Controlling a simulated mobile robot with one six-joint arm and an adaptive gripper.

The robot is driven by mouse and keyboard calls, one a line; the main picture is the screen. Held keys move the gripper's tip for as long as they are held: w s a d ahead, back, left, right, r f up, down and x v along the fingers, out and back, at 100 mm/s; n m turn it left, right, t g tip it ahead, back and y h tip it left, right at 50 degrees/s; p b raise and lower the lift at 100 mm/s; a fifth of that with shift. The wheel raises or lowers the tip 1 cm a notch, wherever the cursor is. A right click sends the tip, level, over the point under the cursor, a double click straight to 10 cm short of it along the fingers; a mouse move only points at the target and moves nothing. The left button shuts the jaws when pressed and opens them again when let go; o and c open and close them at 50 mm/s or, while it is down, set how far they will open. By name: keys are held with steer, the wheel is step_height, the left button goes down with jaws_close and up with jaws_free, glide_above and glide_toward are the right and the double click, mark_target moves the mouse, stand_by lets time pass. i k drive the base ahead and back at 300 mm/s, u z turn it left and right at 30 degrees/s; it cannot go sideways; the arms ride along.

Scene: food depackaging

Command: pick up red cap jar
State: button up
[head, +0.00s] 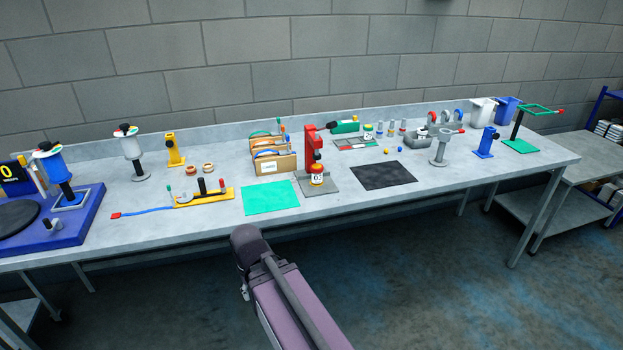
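A small jar with a red cap and a white numbered label (317,176) stands upright on the grey base plate (329,187) of a red stand (311,147), near the middle of the long grey table. The stand's arm is just above the cap; I cannot tell whether they touch. My arm reaches up from the bottom of the head view, its visible end in front of the table's front edge, left of and nearer than the jar. My gripper's fingers do not show.
A green mat (270,198) lies left of the stand and a black mat (383,175) right of it. A wooden box (273,163) stands behind the green mat. A yellow rack (204,197) is farther left. A grey holder (440,150) stands to the right.

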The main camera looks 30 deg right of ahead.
mark_target(317, 179)
steer(key=z, duration=0.1)
steer(key=i, duration=0.95)
steer(key=u, duration=0.05)
